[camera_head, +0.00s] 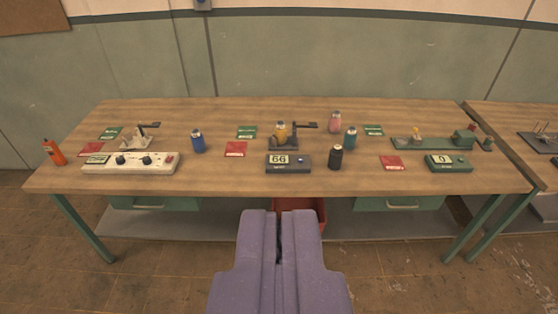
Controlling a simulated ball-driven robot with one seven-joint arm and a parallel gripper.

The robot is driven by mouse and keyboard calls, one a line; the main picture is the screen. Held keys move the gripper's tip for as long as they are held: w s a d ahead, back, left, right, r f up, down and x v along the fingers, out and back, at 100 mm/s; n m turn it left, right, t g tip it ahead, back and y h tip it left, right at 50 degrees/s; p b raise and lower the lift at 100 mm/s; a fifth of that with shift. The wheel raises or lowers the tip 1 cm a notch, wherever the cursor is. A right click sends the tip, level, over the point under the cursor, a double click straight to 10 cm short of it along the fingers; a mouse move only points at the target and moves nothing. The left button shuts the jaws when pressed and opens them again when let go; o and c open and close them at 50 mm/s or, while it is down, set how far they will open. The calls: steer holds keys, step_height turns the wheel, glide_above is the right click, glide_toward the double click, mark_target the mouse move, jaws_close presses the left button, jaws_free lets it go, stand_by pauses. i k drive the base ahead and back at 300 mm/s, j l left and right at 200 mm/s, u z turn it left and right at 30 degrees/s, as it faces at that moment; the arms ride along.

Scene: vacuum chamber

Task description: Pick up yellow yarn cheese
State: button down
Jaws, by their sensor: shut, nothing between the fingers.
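A small yellow yarn cheese (281,132) stands in the middle of the wooden table, at the dark device with the "66" display. I cannot tell whether it sits on the device or just behind it. My purple gripper (279,214) is shut and empty in front of the table, below and nearer than the yellow cheese, well apart from it. A smaller yellowish item (416,138) shows on the green device at the right; it is too small to make out.
The dark display box (290,163) is in front of the yellow cheese. Blue (198,141), pink (335,122), teal (350,139) and black (336,157) cheeses stand around. A white control box (131,163) is left, a green device (448,163) right. A red bin (312,207) is under the table.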

mark_target(280, 130)
steer(key=i+j, duration=0.1)
steer(key=i, duration=0.45)
steer(key=i+j+z, duration=0.15)
steer(key=i, duration=0.35)
steer(key=i+j, duration=0.1)
steer(key=i, duration=0.45)
steer(key=i+j+z, duration=0.1)
steer(key=i, duration=0.4)
steer(key=i+j, duration=0.25)
steer(key=i, duration=0.3)
steer(key=i+j+z, duration=0.15)
steer(key=i, duration=0.35)
steer(key=j, duration=0.1)
